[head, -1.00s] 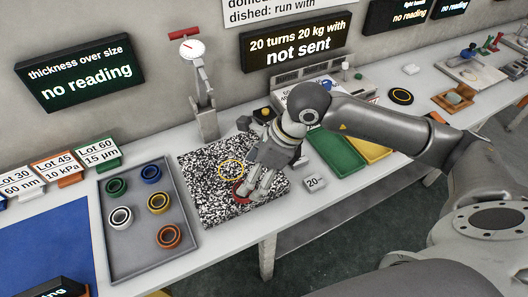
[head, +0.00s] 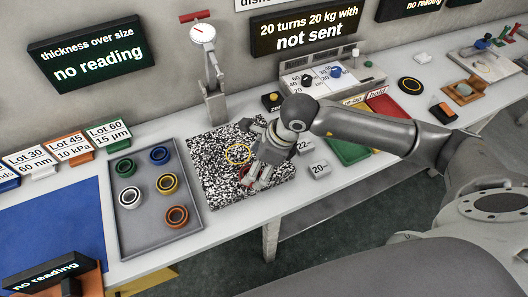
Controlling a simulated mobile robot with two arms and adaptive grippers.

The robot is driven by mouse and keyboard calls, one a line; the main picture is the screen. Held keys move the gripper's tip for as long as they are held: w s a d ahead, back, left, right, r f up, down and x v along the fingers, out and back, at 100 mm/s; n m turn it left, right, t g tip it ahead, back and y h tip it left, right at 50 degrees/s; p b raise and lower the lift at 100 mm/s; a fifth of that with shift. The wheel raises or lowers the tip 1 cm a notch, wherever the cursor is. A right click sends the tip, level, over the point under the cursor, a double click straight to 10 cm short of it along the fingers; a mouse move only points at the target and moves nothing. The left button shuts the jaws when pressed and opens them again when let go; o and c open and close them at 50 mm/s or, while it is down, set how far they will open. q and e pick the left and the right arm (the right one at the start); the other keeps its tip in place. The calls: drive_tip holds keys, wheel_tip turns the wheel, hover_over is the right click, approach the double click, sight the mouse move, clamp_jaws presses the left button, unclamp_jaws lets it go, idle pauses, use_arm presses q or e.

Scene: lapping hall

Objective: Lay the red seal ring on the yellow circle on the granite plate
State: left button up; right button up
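The red seal ring (head: 247,177) is on or just above the speckled granite plate (head: 215,196), in front of and slightly right of the yellow circle (head: 238,154). The circle is bare. My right gripper (head: 255,180) comes in from the right and points down at the ring, with its fingers at the ring and hiding part of it. I cannot tell whether the fingers grip it. My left gripper is not in view.
A grey tray (head: 128,238) with several coloured rings lies left of the plate. A dial gauge stand (head: 213,100) is behind it. Weights (head: 319,168) stand close to its right. Green and red trays lie further right, behind my arm.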

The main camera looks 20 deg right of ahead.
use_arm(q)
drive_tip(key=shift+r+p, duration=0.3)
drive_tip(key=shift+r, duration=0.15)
use_arm(e)
drive_tip(key=shift+x, duration=2.1)
